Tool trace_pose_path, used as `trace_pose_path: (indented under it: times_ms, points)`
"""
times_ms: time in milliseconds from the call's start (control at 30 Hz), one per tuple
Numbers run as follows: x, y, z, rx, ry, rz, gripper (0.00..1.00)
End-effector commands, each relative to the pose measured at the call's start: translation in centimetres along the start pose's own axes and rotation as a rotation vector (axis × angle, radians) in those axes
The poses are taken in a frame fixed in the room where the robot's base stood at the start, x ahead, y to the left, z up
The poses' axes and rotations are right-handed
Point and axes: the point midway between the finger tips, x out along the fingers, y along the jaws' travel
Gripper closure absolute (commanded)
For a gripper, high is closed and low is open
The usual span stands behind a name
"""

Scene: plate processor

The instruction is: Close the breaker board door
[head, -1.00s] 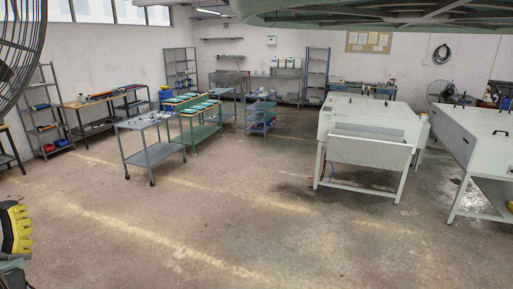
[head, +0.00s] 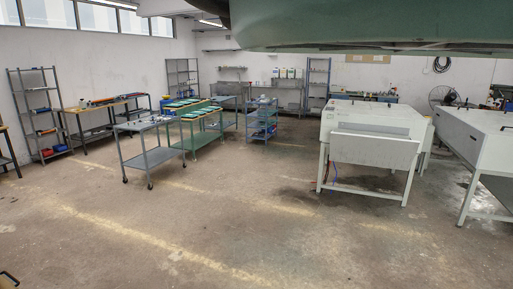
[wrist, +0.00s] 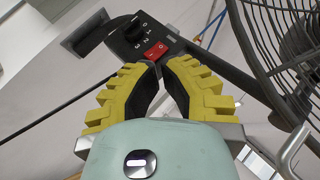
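I cannot make out a breaker board or its door in either current view. My gripper (wrist: 160,66) fills the lower middle of the wrist view, its yellow ribbed fingers with dark inner pads curving together at the tips. It looks shut, with nothing seen between the fingers. It is out of the head view. Beyond the fingertips in the wrist view is a dark control box (wrist: 140,38) with a red switch (wrist: 156,51) and a numbered dial. I cannot tell whether the fingers touch it.
A black fan cage (wrist: 285,50) is close at right in the wrist view. The head view shows a grey trolley (head: 150,157), a green workbench (head: 203,138), a blue cart (head: 262,122), shelves (head: 38,110) and two large white machines (head: 372,150) (head: 480,140). The central floor is clear.

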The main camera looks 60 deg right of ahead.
Motion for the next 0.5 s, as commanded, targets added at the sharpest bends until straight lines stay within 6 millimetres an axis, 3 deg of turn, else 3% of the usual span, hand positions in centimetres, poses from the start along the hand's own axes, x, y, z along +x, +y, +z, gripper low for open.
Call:
trace_pose_path:
  times_ms: [33,100,233,333,500]
  points:
    - [0.4,0.3,3.4,0.033,-0.125,0.056,1.0]
    - [0.4,1.2,8.1,0.071,-0.291,0.157,1.0]
    - [-1.9,3.2,15.7,0.078,-0.559,0.375,1.0]
    - [-4.5,4.8,19.5,0.047,-0.701,0.532,1.0]
    - [-7.8,6.8,22.3,-0.018,-0.822,0.707,1.0]
